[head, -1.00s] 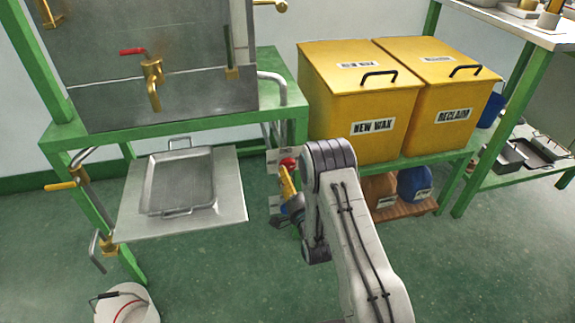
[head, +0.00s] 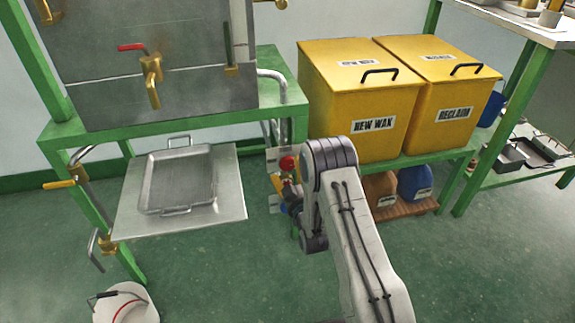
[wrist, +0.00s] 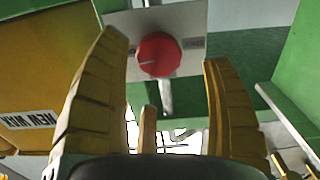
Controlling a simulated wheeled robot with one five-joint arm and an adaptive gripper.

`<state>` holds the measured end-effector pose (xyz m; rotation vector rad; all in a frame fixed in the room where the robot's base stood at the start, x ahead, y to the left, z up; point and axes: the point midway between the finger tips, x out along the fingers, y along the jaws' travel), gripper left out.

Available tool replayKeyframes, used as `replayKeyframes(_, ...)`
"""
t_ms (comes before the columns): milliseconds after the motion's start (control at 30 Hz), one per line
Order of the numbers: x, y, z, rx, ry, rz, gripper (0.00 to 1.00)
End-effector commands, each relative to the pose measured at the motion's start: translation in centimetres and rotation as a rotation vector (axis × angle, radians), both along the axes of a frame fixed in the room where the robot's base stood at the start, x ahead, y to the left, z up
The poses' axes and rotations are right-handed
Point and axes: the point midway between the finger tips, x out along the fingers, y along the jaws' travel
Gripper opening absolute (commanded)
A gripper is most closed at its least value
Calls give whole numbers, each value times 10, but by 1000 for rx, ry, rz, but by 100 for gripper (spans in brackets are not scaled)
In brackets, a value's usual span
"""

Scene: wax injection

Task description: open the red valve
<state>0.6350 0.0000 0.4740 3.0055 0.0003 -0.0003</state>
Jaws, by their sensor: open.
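A red-handled lever (head: 132,47) sits on a brass tap (head: 151,82) on the front of the grey metal tank, with the handle pointing left. A separate round red knob (head: 287,163) is on a pale plate by the green stand's right leg. The knob (wrist: 158,54) also shows in the wrist view, with a pale line on its left side. My gripper (wrist: 165,60) is open, with yellow fingers left and right of the knob in that view. Nothing is held between them, and I cannot tell if they touch the knob. In the head view my arm partly hides the gripper.
A metal tray (head: 180,180) lies on a shelf below the tap. Yellow bins labelled new wax (head: 350,100) and reclaim (head: 430,105) stand to the right. A white bucket (head: 125,303) is on the floor at lower left. Green floor is open in front.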

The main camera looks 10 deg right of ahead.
Motion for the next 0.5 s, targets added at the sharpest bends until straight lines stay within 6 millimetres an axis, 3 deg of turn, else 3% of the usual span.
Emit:
replayKeyframes(200,28,0,-1,2,-4,0,74)
replayKeyframes(500,47,0,0,3,-1,0,74)
